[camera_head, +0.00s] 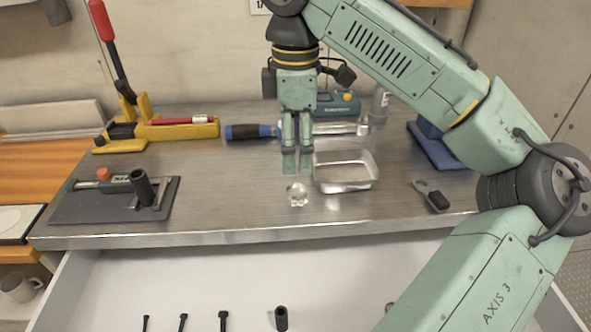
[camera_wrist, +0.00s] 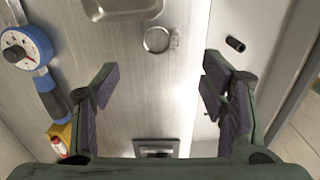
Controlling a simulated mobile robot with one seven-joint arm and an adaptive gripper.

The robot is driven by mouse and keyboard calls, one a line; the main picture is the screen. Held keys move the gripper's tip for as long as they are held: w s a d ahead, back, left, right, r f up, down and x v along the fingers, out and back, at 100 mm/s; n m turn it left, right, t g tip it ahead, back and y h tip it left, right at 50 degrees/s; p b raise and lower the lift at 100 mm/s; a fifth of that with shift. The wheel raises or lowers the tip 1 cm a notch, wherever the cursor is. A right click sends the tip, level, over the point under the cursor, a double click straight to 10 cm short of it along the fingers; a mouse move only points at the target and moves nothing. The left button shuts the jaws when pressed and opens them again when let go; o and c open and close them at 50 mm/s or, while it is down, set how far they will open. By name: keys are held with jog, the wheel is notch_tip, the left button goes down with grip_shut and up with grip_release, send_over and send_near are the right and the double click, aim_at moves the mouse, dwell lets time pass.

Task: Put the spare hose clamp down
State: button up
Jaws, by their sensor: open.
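The hose clamp (camera_head: 297,194) is a small shiny metal ring lying on the bare metal worktop, near its front edge and left of the metal tray (camera_head: 346,184). In the wrist view the clamp (camera_wrist: 157,39) shows as a round band with a small screw housing on its right side. My gripper (camera_head: 297,165) is above the worktop, just behind the clamp in the head view. In the wrist view the jaws (camera_wrist: 158,80) are wide apart with nothing between them. The clamp lies beyond the fingertips, apart from both.
A blue-handled wrench (camera_head: 255,131) lies behind my gripper. A black plate fixture (camera_head: 95,208) stands left, a yellow press (camera_head: 135,130) back left, a dark tool (camera_head: 432,196) right. An open white drawer (camera_head: 215,285) below holds black bolts and a socket (camera_head: 281,318). Worktop left of the clamp is clear.

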jog(key=shift+r, duration=1.55)
jog(key=shift+a+f, duration=0.1)
